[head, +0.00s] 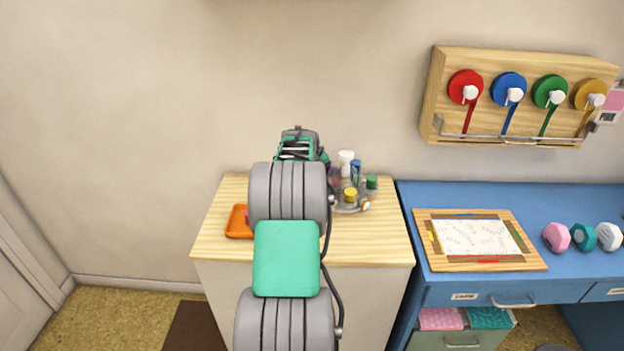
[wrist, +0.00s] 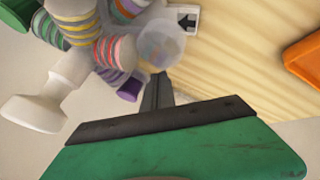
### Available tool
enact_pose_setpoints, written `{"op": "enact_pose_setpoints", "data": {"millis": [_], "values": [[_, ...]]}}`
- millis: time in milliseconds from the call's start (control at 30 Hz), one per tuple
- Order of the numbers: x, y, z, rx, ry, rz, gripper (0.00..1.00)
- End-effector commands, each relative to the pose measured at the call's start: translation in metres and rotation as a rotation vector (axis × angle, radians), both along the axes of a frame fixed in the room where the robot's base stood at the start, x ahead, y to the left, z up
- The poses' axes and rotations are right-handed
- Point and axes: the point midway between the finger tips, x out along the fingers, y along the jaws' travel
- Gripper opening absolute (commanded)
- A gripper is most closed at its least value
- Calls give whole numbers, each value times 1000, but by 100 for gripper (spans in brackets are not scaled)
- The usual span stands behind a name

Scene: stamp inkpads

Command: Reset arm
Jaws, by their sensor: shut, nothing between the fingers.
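My arm reaches forward over the wooden-topped cabinet (head: 375,247) in the head view, and its links hide part of the top. In the wrist view my gripper (wrist: 158,82) is shut, with its dark fingers together and nothing between them. Its tips are near a clear round cup (wrist: 162,43) and the cluster of stamps; I cannot tell whether they touch. In the head view the fingers are hidden behind my wrist.
Striped stamps (wrist: 112,50) and a white stamp (wrist: 45,95) crowd beside the gripper. An orange tray (head: 238,222) lies left of my arm. The blue desk (head: 570,200) at right holds a framed board (head: 430,220) and several coloured weights. A ribbon rack (head: 440,80) hangs above.

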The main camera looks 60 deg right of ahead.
Motion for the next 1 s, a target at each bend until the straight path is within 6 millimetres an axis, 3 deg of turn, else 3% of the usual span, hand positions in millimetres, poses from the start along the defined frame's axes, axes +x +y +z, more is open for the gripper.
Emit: {"op": "enact_pose_setpoints", "data": {"millis": [67, 200, 400, 633, 733, 767, 867, 1000], "values": [[5, 19, -4, 0, 0, 2, 0], [-3, 41, 32, -4, -3, -1, 0], [-12, 68, 67, 0, -1, -2, 0], [-14, 79, 80, 2, 0, 0, 0], [0, 98, 85, 16, -8, 24, 0], [8, 110, 88, 25, -14, 36, 0], [43, 174, 99, 75, -36, 102, 0], [78, 295, 110, 175, -54, 210, 0]]}}
